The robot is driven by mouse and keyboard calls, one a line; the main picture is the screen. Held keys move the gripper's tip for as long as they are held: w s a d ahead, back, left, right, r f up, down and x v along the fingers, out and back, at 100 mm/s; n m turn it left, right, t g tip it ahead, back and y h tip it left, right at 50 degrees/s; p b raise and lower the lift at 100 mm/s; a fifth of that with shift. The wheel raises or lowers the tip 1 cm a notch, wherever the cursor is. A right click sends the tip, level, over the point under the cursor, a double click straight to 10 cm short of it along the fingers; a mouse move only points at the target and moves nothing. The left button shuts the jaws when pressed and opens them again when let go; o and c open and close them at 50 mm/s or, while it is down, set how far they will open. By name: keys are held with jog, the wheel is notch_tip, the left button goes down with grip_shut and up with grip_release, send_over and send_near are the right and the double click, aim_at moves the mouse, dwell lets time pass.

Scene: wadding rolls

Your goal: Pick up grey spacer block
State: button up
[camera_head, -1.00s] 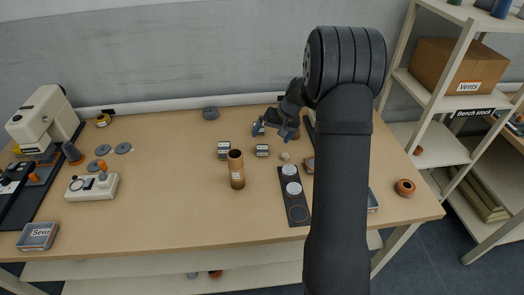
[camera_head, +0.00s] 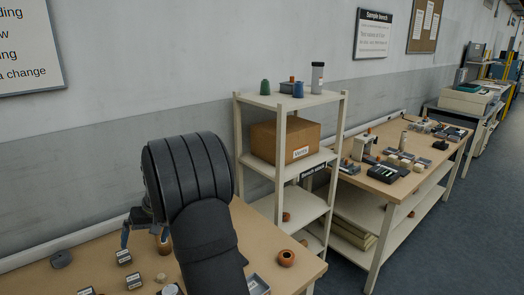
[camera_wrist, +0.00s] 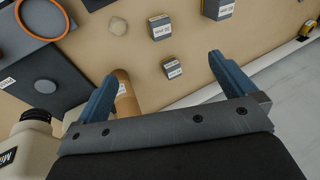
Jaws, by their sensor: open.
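Three small dark grey blocks with white labels lie on the bench. In the head view they are a far block (camera_head: 124,257), a middle block (camera_head: 133,281) and a block cut by the bottom edge (camera_head: 86,291). The wrist view shows one block (camera_wrist: 172,72) between the fingers in the picture, another block (camera_wrist: 160,27) above it and a third (camera_wrist: 218,8) at the top edge. I cannot read which is the spacer block. My gripper (camera_wrist: 163,67) has its blue fingers apart and nothing in them. In the head view my gripper (camera_head: 145,236) is over the back of the bench.
A brown tube (camera_wrist: 125,100) stands close to the left finger in the wrist view. Left of it are a dark board (camera_wrist: 45,86) and an orange ring (camera_wrist: 20,40). A small beige lump (camera_wrist: 118,26) lies nearby. A shelf rack (camera_head: 283,150) stands right of the bench.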

dwell(0.3)
jog(key=c, duration=0.8)
jog(key=shift+o, duration=0.2)
jog(key=m+t+h, duration=0.1)
jog(key=m+h, duration=0.3)
jog(key=m, duration=1.5)
send_near(133, 278)
jog(key=f, duration=0.9)
jog(key=shift+a+f, duration=0.2)
jog(key=shift+f, duration=0.15)
jog(key=shift+c, duration=0.4)
